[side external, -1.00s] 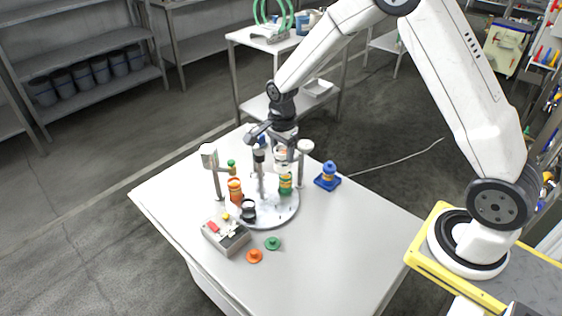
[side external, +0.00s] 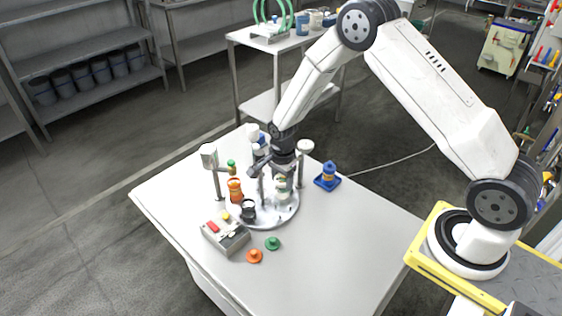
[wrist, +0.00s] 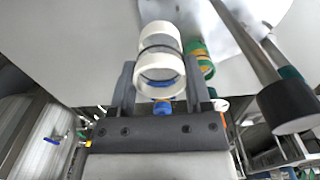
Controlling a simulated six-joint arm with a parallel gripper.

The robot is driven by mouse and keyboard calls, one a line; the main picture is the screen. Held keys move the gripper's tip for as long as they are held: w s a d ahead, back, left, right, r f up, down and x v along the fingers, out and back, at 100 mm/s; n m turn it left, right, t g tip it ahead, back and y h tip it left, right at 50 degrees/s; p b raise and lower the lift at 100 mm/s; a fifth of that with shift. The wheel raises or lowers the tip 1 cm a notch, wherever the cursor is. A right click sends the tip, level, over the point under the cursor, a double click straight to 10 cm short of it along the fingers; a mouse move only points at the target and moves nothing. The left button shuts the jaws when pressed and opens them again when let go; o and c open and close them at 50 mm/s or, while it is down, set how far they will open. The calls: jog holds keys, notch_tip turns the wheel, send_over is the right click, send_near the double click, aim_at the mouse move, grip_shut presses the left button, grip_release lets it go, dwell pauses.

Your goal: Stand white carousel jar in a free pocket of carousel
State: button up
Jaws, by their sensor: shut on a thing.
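My gripper (side external: 283,158) is low over the round grey carousel (side external: 268,222) and points down. In the wrist view its fingers (wrist: 163,85) are shut on the white carousel jar (wrist: 160,59), a white cylinder with a dark band. The jar shows partly below the fingers in the side view, close to a green jar (wrist: 202,56). I cannot tell whether its base touches the carousel. The pocket under the white jar is hidden.
Posts with pale heads (side external: 209,157) (side external: 305,147) rise around the carousel. A grey control box (side external: 226,236) stands in front. An orange lid (side external: 254,256) and a green lid (side external: 272,243) lie nearby. A blue item (side external: 328,176) stands right. The table's right front is clear.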

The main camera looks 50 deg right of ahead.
aim_at(282, 193)
jog(key=shift+f, duration=0.15)
jog(key=shift+f, duration=2.8)
jog(key=shift+f, duration=1.25)
dwell(1.5)
dwell(0.3)
jog(key=o, duration=1.3)
jog(key=shift+r, duration=0.15)
jog(key=shift+r, duration=3.85)
